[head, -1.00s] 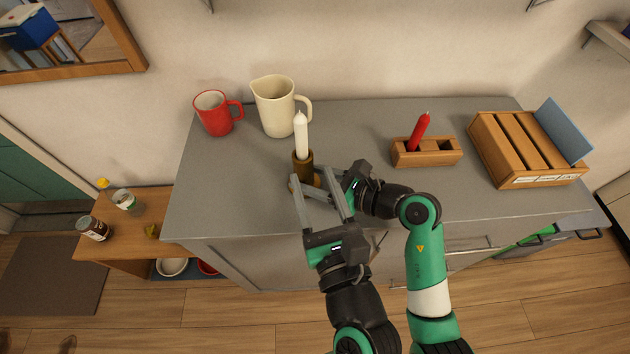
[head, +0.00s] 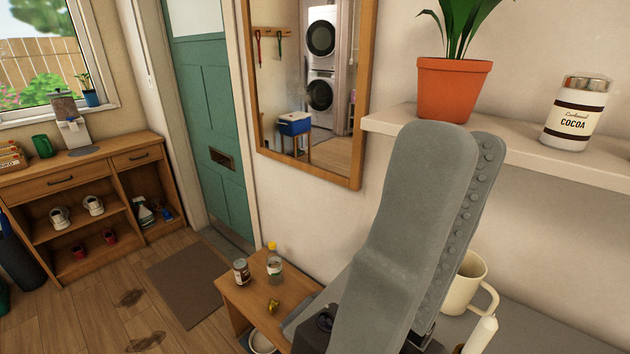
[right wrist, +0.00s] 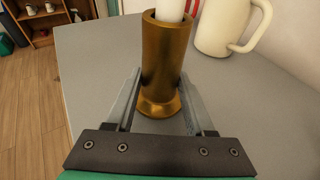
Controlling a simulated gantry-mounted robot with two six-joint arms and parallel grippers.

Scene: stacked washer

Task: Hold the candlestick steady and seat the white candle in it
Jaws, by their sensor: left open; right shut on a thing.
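The brass candlestick (right wrist: 163,58) stands upright on the grey counter in the right wrist view. My right gripper (right wrist: 158,90) is shut on it, one finger on each side, near its lower part. The white candle (right wrist: 170,8) rises from the candlestick's top; how deep it sits cannot be told. In the head view only the upper part of the candle (head: 482,335) shows at the bottom edge, and it looks tilted. My left gripper (head: 465,145) looms large and close to the head camera, its fingers open and pointing up, with nothing between them.
A cream jug (head: 464,284) stands behind the candle, close to the candlestick in the right wrist view. A shelf (head: 390,121) above holds a potted plant (head: 453,88) and a cocoa jar (head: 577,115). A low wooden table (head: 248,298) with bottles is left of the counter.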

